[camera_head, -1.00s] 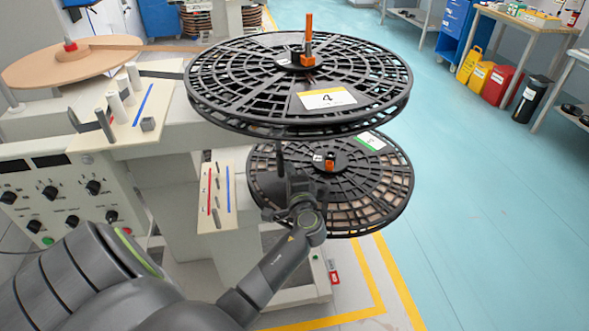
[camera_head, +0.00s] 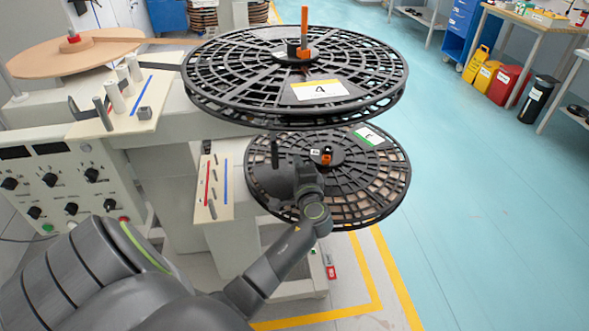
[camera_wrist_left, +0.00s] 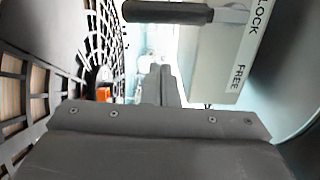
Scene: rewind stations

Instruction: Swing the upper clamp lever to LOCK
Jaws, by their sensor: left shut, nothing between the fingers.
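A lever with a black handle (camera_wrist_left: 165,12) and a metal arm (camera_wrist_left: 232,14) lies across the top of the left wrist view. It is beside a pale panel (camera_wrist_left: 212,55) marked LOCK and FREE; I cannot tell its exact setting. My left gripper (camera_wrist_left: 160,85) is shut and empty, its fingers below the handle in that picture, apart from it. In the head view my left gripper (camera_head: 275,152) is between the upper reel (camera_head: 225,95) and the lower reel (camera_head: 385,185). The black-handled lever is not clearly visible there. My right gripper is not in view.
The upper reel overhangs my left gripper, and the lower reel is close behind it. A pale panel with red and blue stripes (camera_head: 215,187) stands to the left. A control box (camera_head: 50,185) is farther left. Open blue floor (camera_head: 480,220) lies to the right.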

